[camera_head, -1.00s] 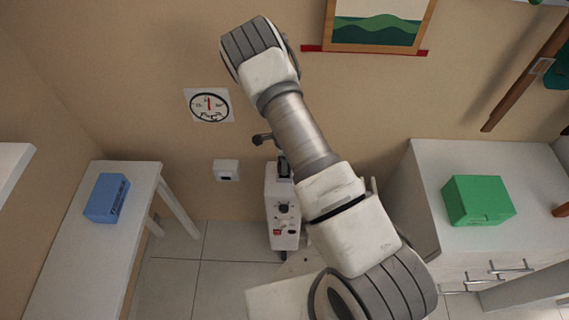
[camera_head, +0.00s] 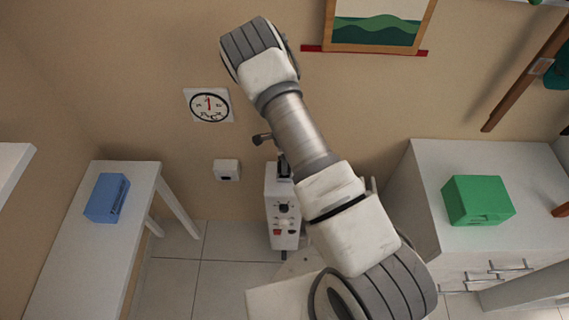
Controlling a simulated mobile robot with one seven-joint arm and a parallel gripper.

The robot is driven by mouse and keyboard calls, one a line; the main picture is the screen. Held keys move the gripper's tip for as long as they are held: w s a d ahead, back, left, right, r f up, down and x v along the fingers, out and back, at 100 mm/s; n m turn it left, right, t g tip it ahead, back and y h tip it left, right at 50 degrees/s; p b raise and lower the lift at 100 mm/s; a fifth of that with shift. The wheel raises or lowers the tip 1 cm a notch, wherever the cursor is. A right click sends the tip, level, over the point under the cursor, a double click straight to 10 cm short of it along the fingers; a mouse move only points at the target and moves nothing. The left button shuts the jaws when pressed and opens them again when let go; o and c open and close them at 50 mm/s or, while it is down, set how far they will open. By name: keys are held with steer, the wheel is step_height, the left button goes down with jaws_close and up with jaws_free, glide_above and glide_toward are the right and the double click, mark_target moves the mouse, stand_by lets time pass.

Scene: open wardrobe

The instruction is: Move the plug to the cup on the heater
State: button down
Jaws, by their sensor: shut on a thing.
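The heater (camera_head: 283,225) is a white upright box on the floor by the wall, with a dark knob and a red switch on its front. A dark fitting (camera_head: 284,170) shows at its top; I cannot tell whether this is the cup. A white wall box (camera_head: 227,170) with a dark slot is left of the heater. My arm crosses the middle of the view and covers part of the space above and right of the heater. I cannot make out the plug.
A white table (camera_head: 75,250) with a blue box (camera_head: 107,198) stands at the left. A white cabinet (camera_head: 525,246) with a green box (camera_head: 478,200) stands at the right. A round dial (camera_head: 209,105) and a framed picture (camera_head: 378,25) hang on the wall. Tiled floor is open left of the heater.

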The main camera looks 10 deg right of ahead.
steer(key=shift+f+b, duration=0.95)
steer(key=shift+f, duration=0.35)
steer(key=shift+c, duration=2.3)
jaws_free()
steer(key=shift+r, duration=0.1)
step_height(320, 180, up, 17)
steer(key=shift+r, duration=0.15)
